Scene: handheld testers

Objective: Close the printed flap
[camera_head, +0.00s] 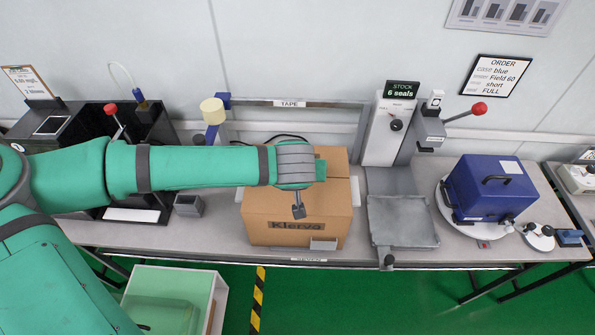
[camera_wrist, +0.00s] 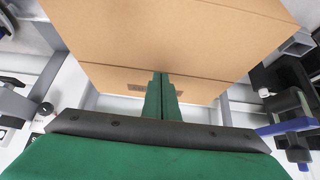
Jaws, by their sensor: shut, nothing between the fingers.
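A brown cardboard box (camera_head: 268,212) stands on the bench in the middle of the head view. The dark print "Klervo" (camera_head: 297,225) is on its front. In the wrist view, the cardboard (camera_wrist: 180,35) fills the upper part, with a dark printed patch (camera_wrist: 137,87) near a seam, partly beside my fingers. I cannot tell for certain which panel is the printed flap or how far it stands open. My gripper (camera_head: 321,170) is over the top of the box; my arm hides part of it. In the wrist view, my gripper (camera_wrist: 161,75) has its two green fingers together, empty, against the background of the cardboard.
A grey tray (camera_head: 404,222) with an upright dispenser stands just right of the box. A blue case (camera_head: 490,188) sits farther right on a round turntable. A dark open cabinet (camera_head: 150,190) is at the left, behind my arm. A white bin (camera_head: 205,280) stands on the floor.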

